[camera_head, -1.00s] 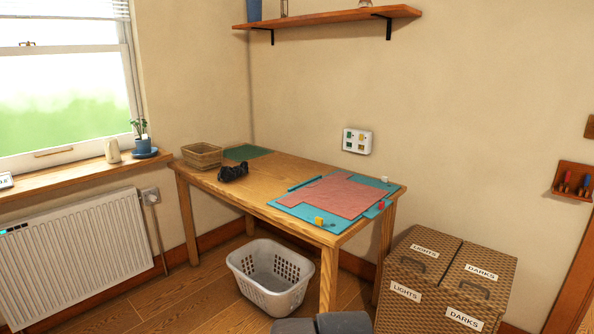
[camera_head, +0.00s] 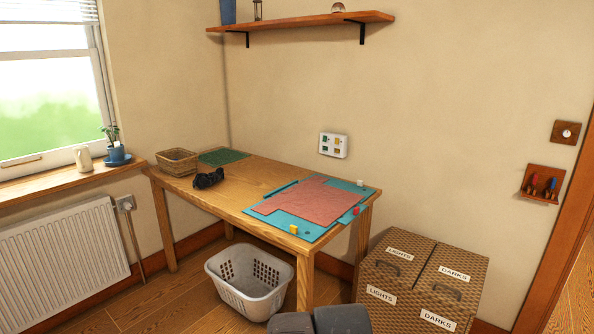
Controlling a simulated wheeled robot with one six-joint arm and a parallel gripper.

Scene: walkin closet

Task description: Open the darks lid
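The darks lid (camera_head: 451,278) is the right half of the top of a brown woven hamper (camera_head: 392,312) at the lower right. It is shut, with a dark handle and a white DARKS label (camera_head: 454,273). A second DARKS label (camera_head: 438,320) is on the hamper's front. The lights lid (camera_head: 396,257) beside it on the left is also shut. My gripper is not in view; only grey parts of my own body show at the bottom edge.
A wooden table (camera_head: 240,200) with a pink sheet (camera_head: 298,200) on a teal mat (camera_head: 318,233) stands left of the hamper. A grey laundry basket (camera_head: 248,283) is on the floor by the table. A wooden door frame (camera_head: 552,262) is at the right.

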